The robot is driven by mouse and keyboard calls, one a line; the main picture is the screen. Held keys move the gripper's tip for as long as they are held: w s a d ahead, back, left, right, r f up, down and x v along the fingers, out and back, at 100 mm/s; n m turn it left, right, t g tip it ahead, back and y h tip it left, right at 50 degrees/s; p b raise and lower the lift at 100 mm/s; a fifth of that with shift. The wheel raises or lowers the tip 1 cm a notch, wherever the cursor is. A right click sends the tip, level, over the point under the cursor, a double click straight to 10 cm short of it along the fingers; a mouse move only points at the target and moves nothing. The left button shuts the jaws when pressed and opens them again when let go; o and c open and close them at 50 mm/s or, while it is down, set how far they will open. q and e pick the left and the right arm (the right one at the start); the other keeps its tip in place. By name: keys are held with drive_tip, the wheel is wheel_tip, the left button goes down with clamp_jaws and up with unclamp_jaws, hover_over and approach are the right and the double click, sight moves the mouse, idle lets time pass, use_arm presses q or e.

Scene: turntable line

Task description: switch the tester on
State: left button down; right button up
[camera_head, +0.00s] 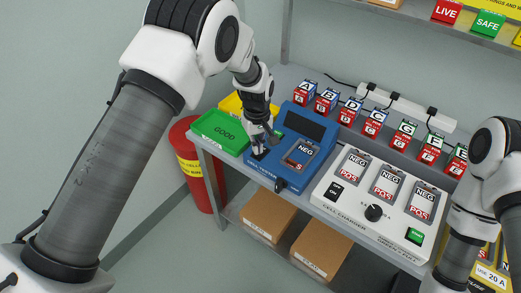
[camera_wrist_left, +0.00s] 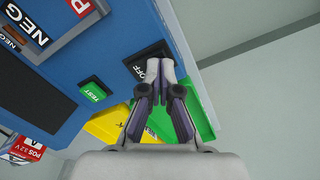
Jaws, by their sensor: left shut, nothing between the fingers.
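The blue tester (camera_head: 273,166) stands on the bench, with a dark screen and a cell (camera_head: 300,154) marked NEG in its bay. In the left wrist view, its black switch (camera_wrist_left: 139,62) shows the word OFF, partly hidden by my fingers. A green TEST button (camera_wrist_left: 93,91) sits beside it. My left gripper (camera_head: 261,150) is shut and empty, with its fingertips right over the switch; they also show in the left wrist view (camera_wrist_left: 161,68). I cannot tell whether they touch it. My right arm shows at the right, but its gripper is out of view.
A green GOOD tray (camera_head: 207,137) and a yellow tray (camera_head: 231,103) lie left of the tester. The white cell charger (camera_head: 345,216), with its own switch, stands close on the right. Several cells stand in a row behind. A red bin (camera_head: 187,146) is beside the bench.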

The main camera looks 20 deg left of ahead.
use_arm(q)
drive_tip(key=shift+f, duration=0.4)
wheel_tip(320, 180, up, 7)
drive_tip(key=p, duration=0.5)
idle(0.4)
drive_tip(key=shift+f, duration=0.1)
